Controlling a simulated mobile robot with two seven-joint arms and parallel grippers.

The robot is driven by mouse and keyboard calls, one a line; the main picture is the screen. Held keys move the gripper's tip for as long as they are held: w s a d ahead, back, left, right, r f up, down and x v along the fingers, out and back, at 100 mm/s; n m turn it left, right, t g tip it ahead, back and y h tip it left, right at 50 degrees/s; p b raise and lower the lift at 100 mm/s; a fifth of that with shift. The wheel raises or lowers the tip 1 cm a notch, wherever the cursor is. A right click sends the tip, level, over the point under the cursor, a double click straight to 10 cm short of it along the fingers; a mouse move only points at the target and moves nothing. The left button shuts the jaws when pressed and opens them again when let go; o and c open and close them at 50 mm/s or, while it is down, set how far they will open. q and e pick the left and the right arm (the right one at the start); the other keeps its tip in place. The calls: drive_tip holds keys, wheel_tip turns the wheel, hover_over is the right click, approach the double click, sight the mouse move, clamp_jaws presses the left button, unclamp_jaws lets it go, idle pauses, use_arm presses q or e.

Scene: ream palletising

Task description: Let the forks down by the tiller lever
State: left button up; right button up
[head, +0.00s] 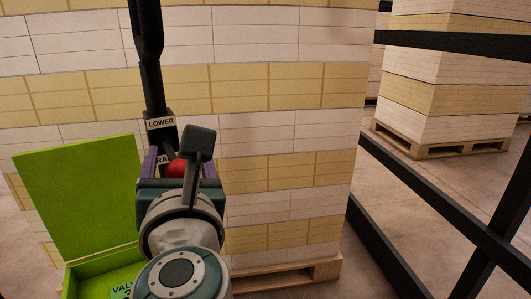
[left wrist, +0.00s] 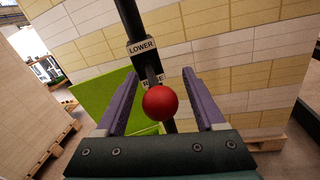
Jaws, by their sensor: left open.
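The black tiller (head: 151,85) stands upright in front of the stacked pallet. It carries a LOWER label (head: 161,123) and, beneath it, a second label that is partly hidden. A lever with a red ball knob (head: 175,169) sticks out below the LOWER label. My left gripper (head: 179,160) is open, and its purple fingers stand on either side of the lever. In the left wrist view the red knob (left wrist: 160,103) sits between the open fingers (left wrist: 159,74), with a gap on both sides. The forks are hidden. My right gripper is not in view.
An open green box (head: 85,200) with its lid up stands at left, close to my left arm. A tall stack of white and yellow reams (head: 285,130) on a wooden pallet (head: 290,276) fills the middle. Black rails (head: 440,200) cross the right side; another loaded pallet (head: 440,147) stands behind.

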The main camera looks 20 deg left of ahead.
use_arm(q)
drive_tip(key=shift+c, duration=0.3)
clamp_jaws()
drive_tip(key=shift+d, duration=0.1)
idle(0.9)
